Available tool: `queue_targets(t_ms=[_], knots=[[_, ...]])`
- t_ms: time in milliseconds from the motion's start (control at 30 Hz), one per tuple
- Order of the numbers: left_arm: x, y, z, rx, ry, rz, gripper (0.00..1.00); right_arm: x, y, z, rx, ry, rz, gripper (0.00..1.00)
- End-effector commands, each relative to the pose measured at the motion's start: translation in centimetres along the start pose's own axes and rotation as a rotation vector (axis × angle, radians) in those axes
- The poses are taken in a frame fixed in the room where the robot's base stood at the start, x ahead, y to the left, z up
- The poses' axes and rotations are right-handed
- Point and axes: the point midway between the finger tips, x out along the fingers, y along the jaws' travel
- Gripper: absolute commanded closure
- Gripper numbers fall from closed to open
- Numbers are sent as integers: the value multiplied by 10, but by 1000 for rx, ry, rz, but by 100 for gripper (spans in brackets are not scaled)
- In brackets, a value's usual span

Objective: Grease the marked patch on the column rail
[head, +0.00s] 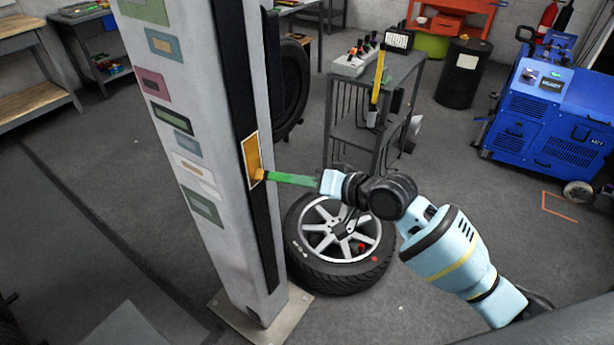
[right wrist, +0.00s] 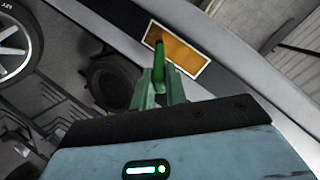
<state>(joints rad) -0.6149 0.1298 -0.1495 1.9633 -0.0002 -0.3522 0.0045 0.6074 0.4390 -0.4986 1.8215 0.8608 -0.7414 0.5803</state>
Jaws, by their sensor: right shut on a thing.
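The grey column (head: 215,150) stands left of centre in the head view, with a black rail (head: 237,85) down its side. The marked patch (head: 251,157) is an orange-yellow rectangle with a pale border on that rail; it also shows in the right wrist view (right wrist: 186,54). My right gripper (head: 308,181) is shut on a slim green tool (head: 285,178), which looks like a grease brush. The tool points left, and its tip overlaps the lower part of the patch. I cannot tell for sure whether it touches. My left gripper is not in view.
A tyre with a silver wheel (head: 335,245) lies on the floor beside the column base (head: 270,325), under my right arm. A dark cart (head: 370,125) stands behind. A blue machine (head: 545,110) is at the right. A wooden bench (head: 30,100) is at the far left.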

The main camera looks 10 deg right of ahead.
Motion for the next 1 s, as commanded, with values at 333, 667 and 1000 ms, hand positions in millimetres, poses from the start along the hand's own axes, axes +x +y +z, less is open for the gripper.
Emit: queue_targets(t_ms=[333,667,1000], knots=[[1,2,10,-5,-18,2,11,5,11,11,3,-3,0,100],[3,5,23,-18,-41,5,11,11,26,24,1,-1,-1,100],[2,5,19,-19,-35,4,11,7,25,23,-1,1,-1,100]])
